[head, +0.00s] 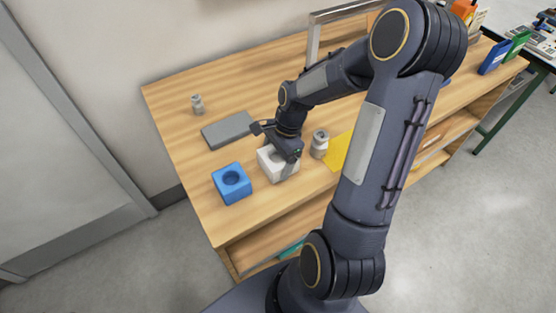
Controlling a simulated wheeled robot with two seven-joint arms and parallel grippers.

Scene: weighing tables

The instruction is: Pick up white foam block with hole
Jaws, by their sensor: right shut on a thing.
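The white foam block (270,167) stands on the wooden table near its front edge, to the right of a blue block. My right gripper (287,165) reaches down onto it and is shut on it, with a finger against its front right side. The gripper covers the top of the block, so its hole is hidden. Whether the block is clear of the table cannot be told. My left gripper is not in view.
A blue block with a hole (232,184) is close on the left. A grey flat plate (228,130) lies behind. A metal weight (319,144) stands just right of the white block, beside a yellow sheet (337,152). A smaller weight (197,104) stands at the back left.

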